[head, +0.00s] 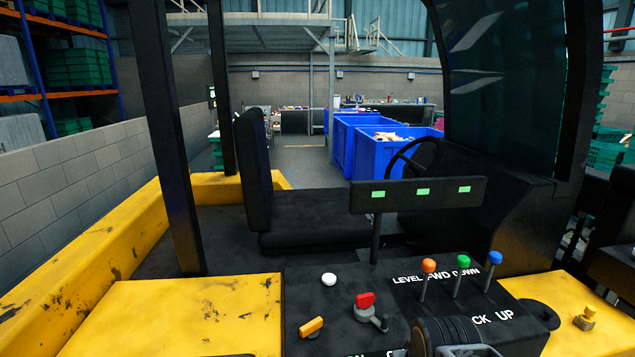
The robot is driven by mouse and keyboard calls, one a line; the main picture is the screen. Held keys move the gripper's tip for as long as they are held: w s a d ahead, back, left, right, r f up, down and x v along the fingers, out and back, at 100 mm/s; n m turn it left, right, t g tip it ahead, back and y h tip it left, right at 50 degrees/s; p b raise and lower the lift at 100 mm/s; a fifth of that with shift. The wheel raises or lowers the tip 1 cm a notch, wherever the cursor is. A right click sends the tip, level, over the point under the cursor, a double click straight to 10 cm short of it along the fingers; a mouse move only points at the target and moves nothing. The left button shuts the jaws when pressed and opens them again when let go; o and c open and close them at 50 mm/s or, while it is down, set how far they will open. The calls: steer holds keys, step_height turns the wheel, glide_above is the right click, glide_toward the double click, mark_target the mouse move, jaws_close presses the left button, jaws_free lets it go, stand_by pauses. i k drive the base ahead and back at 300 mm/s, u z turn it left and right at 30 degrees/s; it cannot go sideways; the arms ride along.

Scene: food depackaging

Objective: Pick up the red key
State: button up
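The red key (365,300) stands in the black control panel (330,277) of a yellow vehicle, low in the middle of the head view. Its red grip is upright, and a dark lever-like piece lies beside its base to the right. A dark ribbed part with a pale metal bar, which looks like the end of my arm with my gripper (460,338), is at the bottom edge, right of the key and apart from it in the picture. Its fingertips are hidden or cut off, so I cannot see whether it is open.
A yellow knob (312,327) and a white button (329,279) are left of the key. Orange (429,265), green (462,261) and blue (495,257) levers stand to the right. A post with a black bar (418,195) rises behind. The seat (315,222) is beyond.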

mark_target(363, 300)
steer(key=k, duration=1)
steer(key=z, duration=1.35)
steer(key=i, duration=1.1)
steer(key=u, duration=2.85)
steer(key=i, duration=0.5)
steer(key=z, duration=0.05)
